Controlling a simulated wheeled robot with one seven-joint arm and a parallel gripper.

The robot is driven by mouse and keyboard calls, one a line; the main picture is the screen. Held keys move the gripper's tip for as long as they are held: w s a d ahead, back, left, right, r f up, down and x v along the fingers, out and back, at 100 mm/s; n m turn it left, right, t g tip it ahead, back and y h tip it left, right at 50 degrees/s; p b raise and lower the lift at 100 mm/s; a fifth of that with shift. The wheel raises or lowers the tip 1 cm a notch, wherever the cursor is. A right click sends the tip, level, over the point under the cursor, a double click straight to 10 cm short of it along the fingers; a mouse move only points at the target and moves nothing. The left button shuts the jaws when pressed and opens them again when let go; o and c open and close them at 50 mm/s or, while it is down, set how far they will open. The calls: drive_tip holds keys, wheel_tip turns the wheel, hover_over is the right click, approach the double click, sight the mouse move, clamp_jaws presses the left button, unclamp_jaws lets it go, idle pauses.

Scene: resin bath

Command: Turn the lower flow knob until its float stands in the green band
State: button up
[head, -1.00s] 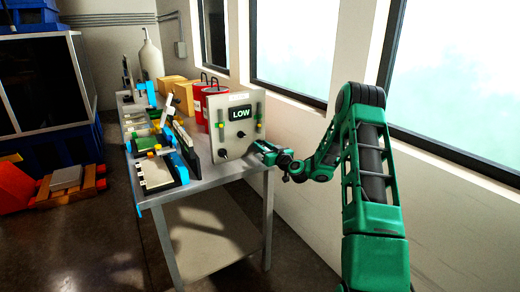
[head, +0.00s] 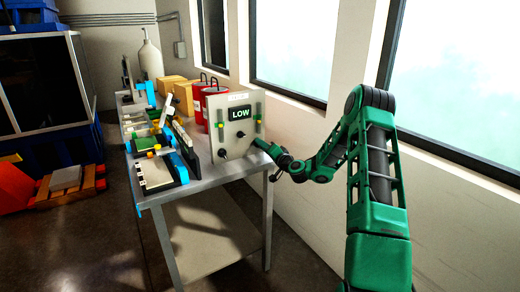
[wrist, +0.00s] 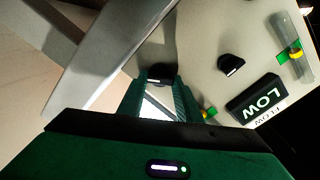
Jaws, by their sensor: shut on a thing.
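The grey panel (head: 228,143) stands upright on the bench and its display (head: 240,114) reads LOW. In the wrist view my gripper (wrist: 160,92) is shut on a dark flow knob (wrist: 160,72) near the panel's lower edge. A second dark knob (wrist: 231,65) is apart from the fingers. The other tube's yellow float (wrist: 212,113) is mostly hidden by my gripper. In the head view the held knob is hidden; I cannot tell its float's exact height against green.
The panel stands near the end of a grey bench (head: 205,190). Red canisters (head: 196,104) and cardboard boxes (head: 184,92) are behind it. Trays and a blue-sided fixture (head: 180,168) stand to its left. The wall and windows are close on the right.

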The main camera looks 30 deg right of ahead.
drive_tip(key=m, duration=0.5)
drive_tip(key=shift+d+f+m, duration=0.15)
drive_tip(key=shift+d+m, duration=0.05)
drive_tip(key=shift+m, duration=0.1)
drive_tip(key=m, duration=0.5)
drive_tip(key=shift+f, duration=0.2)
drive_tip(key=shift+m, duration=0.4)
drive_tip(key=o, duration=1)
drive_tip(key=shift+f, duration=0.1)
drive_tip(key=shift+o, duration=0.2)
drive_tip(key=shift+a, duration=0.1)
drive_tip(key=s, duration=1)
drive_tip(key=shift+s+d, duration=0.2)
drive_tip(key=shift+s, duration=0.15)
